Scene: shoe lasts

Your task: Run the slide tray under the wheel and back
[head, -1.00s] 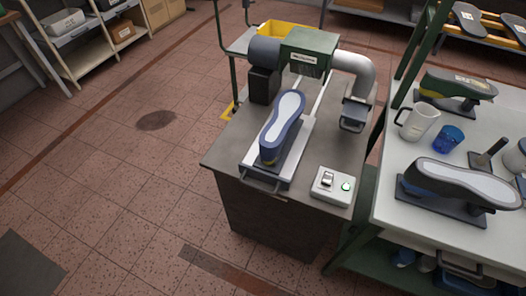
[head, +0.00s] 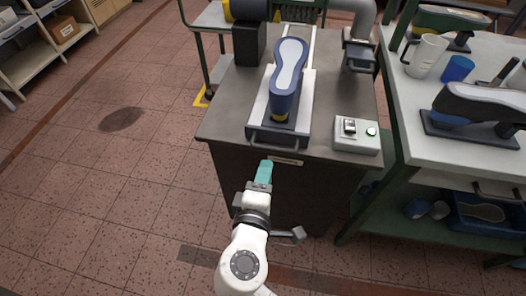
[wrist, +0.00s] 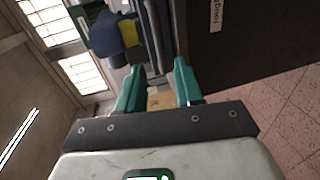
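The slide tray (head: 258,111) lies on the grey bench in front of the wheel machine, its dark bar handle (head: 278,144) at the near edge. A blue shoe with a pale sole facing up (head: 290,65) sits on the tray. The dark wheel (head: 299,15) shows partly at the top of the head view, beyond the shoe. My gripper (head: 264,172) is just below and left of the handle, in front of the cabinet. In the wrist view its two teal fingers (wrist: 157,85) are apart, with nothing clearly between them; dark bars show beyond.
A white table (head: 425,135) with a mug (head: 425,55) and another shoe (head: 490,105) stands at right. Floor at left is clear.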

